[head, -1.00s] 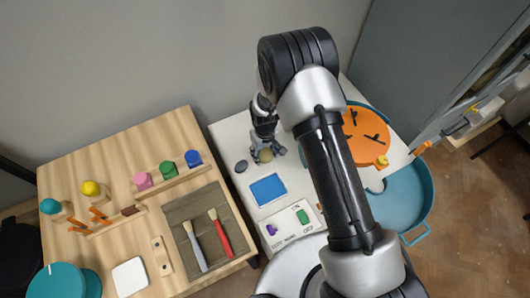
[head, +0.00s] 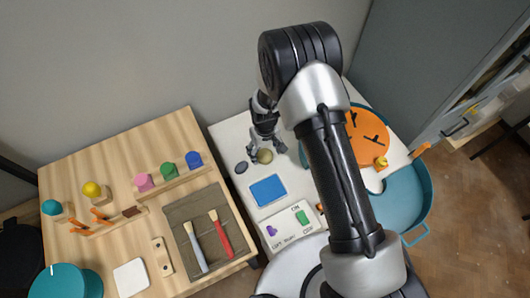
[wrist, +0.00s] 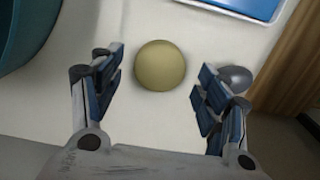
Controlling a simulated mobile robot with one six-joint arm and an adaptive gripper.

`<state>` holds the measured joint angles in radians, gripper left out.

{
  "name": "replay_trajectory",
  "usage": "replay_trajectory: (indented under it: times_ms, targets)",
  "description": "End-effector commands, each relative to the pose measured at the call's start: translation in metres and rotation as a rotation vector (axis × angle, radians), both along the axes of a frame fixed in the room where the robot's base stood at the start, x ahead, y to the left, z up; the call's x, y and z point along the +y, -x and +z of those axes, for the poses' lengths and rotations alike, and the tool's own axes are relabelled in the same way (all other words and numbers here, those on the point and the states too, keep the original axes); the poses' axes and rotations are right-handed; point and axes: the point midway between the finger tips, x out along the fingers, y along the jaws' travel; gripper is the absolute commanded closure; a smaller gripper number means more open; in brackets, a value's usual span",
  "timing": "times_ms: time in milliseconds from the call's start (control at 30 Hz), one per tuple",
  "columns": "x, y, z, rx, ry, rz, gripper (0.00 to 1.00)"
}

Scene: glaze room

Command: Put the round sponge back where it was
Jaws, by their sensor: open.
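The round sponge (head: 265,156) is a pale yellow-olive disc lying on the white table. In the wrist view the sponge (wrist: 160,65) lies just beyond the fingertips, centred between them. My gripper (head: 268,148) is open beside the sponge on its far side; in the wrist view its two blue-padded fingers (wrist: 158,88) stand wide apart with nothing between them. The fingers do not appear to touch the sponge.
A dark grey oval piece (head: 241,167) lies left of the sponge, close to one finger in the wrist view. A teal basin (head: 412,200) and orange disc (head: 368,139) stand right. The wooden table (head: 110,170) is left.

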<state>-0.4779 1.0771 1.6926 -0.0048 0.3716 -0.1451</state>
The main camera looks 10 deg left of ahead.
Motion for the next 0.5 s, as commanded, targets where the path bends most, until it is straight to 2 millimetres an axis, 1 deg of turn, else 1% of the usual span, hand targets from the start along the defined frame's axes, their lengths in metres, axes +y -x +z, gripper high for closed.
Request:
replay_trajectory:
  times_ms: [33, 200, 333, 500]
  targets:
    - [0.001, -0.001, 0.016, -0.002, -0.002, 0.0, 0.31]
    - [0.001, -0.001, 0.054, -0.002, -0.002, 0.0, 0.31]
    - [0.001, -0.001, 0.078, -0.002, -0.002, 0.0, 0.31]
    - [0.0, 0.0, 0.096, -0.001, -0.001, 0.0, 0.31]
